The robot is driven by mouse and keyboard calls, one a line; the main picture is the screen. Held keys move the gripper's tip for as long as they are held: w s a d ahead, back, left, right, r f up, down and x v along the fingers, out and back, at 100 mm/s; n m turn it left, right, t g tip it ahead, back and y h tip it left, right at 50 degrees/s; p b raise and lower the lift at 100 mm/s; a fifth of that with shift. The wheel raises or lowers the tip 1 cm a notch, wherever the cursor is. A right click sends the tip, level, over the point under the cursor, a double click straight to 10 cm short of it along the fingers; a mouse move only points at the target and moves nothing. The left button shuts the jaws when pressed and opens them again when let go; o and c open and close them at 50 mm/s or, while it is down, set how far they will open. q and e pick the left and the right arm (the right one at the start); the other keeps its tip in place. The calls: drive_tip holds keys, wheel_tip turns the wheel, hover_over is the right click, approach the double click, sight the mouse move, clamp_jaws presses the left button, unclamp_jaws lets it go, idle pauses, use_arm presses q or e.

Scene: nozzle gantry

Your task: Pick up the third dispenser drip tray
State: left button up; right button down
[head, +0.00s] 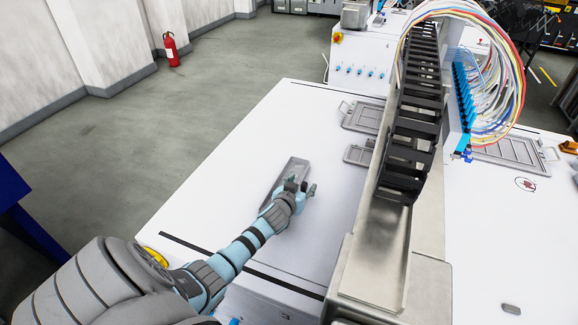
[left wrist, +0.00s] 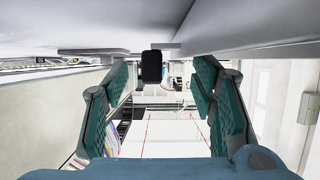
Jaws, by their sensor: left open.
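A long narrow grey drip tray (head: 291,168) lies on the white table top, left of the gantry rail. My left gripper (head: 300,187) is open at the near end of this tray and covers part of it. In the left wrist view the two teal-padded fingers (left wrist: 162,100) stand wide apart. A small dark block (left wrist: 151,66) shows between them; I cannot tell whether it belongs to the tray. Other grey trays lie further back: a large one with a handle (head: 363,117), a small one (head: 359,154) and one right of the rail (head: 512,156). My right gripper is not in view.
The gantry rail with its black cable chain (head: 415,120) stands close to the right of my left arm. A blue nozzle block (head: 463,100) with coloured tubes hangs beyond it. The white table top (head: 225,185) left of the tray is clear.

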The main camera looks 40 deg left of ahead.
use_arm(q)
drive_tip(key=shift+x, duration=0.8)
drive_tip(key=shift+s+r, duration=0.1)
drive_tip(key=shift+s, duration=0.1)
drive_tip(key=shift+c, duration=0.6)
clamp_jaws()
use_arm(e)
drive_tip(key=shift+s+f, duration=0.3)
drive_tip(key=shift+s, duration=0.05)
